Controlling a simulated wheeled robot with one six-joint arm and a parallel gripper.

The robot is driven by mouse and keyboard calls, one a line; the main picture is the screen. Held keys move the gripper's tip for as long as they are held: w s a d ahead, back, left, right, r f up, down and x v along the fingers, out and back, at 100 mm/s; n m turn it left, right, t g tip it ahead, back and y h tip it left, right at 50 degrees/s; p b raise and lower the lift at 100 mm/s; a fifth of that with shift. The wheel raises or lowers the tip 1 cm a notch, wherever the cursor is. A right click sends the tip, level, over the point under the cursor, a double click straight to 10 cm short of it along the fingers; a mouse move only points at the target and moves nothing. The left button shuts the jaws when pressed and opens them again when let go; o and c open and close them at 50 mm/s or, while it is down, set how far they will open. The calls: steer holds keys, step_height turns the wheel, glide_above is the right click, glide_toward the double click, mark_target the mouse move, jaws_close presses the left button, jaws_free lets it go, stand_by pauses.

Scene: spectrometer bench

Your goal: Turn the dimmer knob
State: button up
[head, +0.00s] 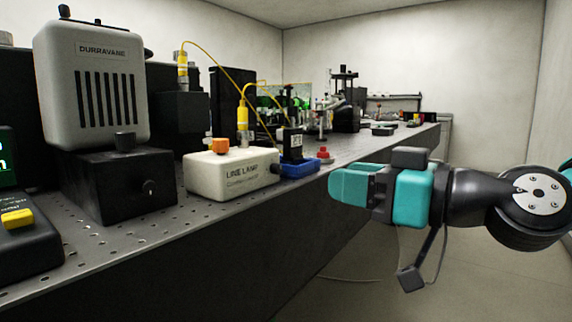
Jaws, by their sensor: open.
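A small round black knob (150,187) with a white mark sits on the front face of a black box (95,180) at the left. No label reading dimmer shows, so I cannot tell for sure that this is the dimmer knob. My gripper (345,184), with teal fingers, is open and empty at the right. It is in front of the bench edge, well to the right of the knob and apart from it. The gap between the fingers is seen from the side and partly hidden.
A grey vented unit (95,85) stands on the black box. A white line lamp box (232,175) with an orange top piece (220,146) and a blue tray (299,168) lie between knob and gripper. A dark device with a yellow button (17,219) is at far left.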

mark_target(280, 169)
steer(key=p+x, duration=0.1)
steer(key=x, duration=0.9)
steer(key=shift+a, duration=0.1)
jaws_close()
